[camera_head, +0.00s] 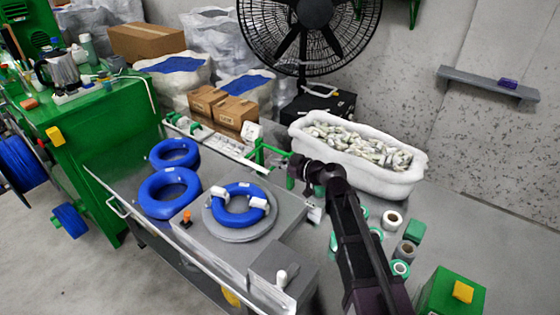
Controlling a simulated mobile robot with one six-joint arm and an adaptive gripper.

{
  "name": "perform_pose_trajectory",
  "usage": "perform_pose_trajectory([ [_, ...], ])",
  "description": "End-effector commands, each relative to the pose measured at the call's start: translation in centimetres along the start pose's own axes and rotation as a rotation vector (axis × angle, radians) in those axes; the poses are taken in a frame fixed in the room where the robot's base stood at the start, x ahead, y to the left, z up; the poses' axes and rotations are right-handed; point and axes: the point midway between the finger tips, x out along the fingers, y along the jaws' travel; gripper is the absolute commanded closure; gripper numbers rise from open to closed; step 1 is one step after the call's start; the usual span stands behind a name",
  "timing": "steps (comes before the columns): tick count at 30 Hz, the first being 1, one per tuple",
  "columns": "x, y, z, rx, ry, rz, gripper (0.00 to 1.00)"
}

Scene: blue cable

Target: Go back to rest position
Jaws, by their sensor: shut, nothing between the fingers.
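My dark arm reaches up from the bottom right, and my gripper (306,190) is at its far end, over the right side of the grey workbench (215,255). The gripper is small and partly hidden by the arm; it is shut and holds nothing. A blue cable coil (238,189) with white pieces on it lies on a round grey turntable (236,235), left of my gripper and apart from it. Two more blue coils lie on the bench at the left: a rear coil (175,146) and a front coil (150,194).
A white tub (405,187) full of wrapped pieces stands behind my arm. Several tape rolls (392,219) lie right of the arm, with a green box (440,292) in front. A green stand (262,152) is close left of my gripper. A large fan (300,70) stands behind.

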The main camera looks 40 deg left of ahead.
Motion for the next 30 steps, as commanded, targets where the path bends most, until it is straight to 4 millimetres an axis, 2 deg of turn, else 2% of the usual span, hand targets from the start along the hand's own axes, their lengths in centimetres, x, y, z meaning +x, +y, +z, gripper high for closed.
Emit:
perform_pose_trajectory([
  [11, -0.3, 0.2, 0.1, 0.004, -0.005, 0.002, 1.00],
  [17, -2.4, 1.0, 1.2, 0.038, -0.049, 0.009, 1.00],
  [23, -6.8, 2.6, 3.6, 0.123, -0.152, 0.032, 1.00],
  [30, -13.8, 4.4, 7.4, 0.273, -0.313, 0.087, 1.00],
])
